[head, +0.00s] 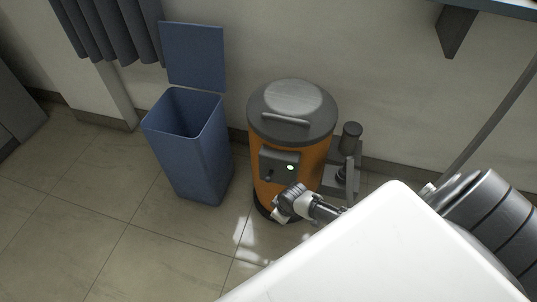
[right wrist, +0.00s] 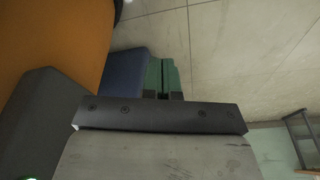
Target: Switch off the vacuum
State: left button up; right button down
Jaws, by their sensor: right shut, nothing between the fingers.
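The vacuum (head: 318,157) is an orange drum with a grey lid, standing upright by the wall. Its dark front panel (head: 279,166) carries a lit green light (head: 290,167); a small dark part that may be the switch (head: 269,173) shows at the panel's left. My right gripper (head: 277,215) is low in front of the drum, just below the panel. In the right wrist view its teal fingers (right wrist: 163,76) are together and empty, with the orange drum (right wrist: 48,35) and panel (right wrist: 45,125) close on the left. My left gripper is out of view.
An open blue bin (head: 187,147) stands left of the vacuum, its lid raised. A dark grey device (head: 349,140) stands close on the vacuum's right. A shelf (head: 490,9) juts out at upper right. Tiled floor (head: 85,235) is clear at lower left.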

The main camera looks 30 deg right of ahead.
jog(key=w+r+n+b, duration=0.1)
jog(key=w+r+b, duration=0.1)
jog(key=w+r, duration=0.1)
jog(key=w+r+n+g+y+b, duration=0.1)
jog(key=w+r+n+b, duration=0.1)
jog(key=r, duration=0.2)
jog(key=w+r+n+b, duration=0.1)
jog(key=w+r+b, duration=0.1)
jog(key=w+r, duration=0.1)
jog(key=shift+w+a+r, duration=0.3)
jog(key=shift+a+r, duration=0.05)
jog(key=shift+r, duration=0.3)
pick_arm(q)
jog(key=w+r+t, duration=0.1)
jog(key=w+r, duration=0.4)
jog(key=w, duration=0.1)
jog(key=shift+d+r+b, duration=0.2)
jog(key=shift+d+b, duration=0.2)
pick_arm(e)
notch_tip(320, 180, up, 9)
jog(key=n+g+y, duration=0.1)
send_over(269, 174)
jog(key=d, duration=0.3)
jog(key=shift+a, duration=0.25)
jog(key=shift+f, duration=0.15)
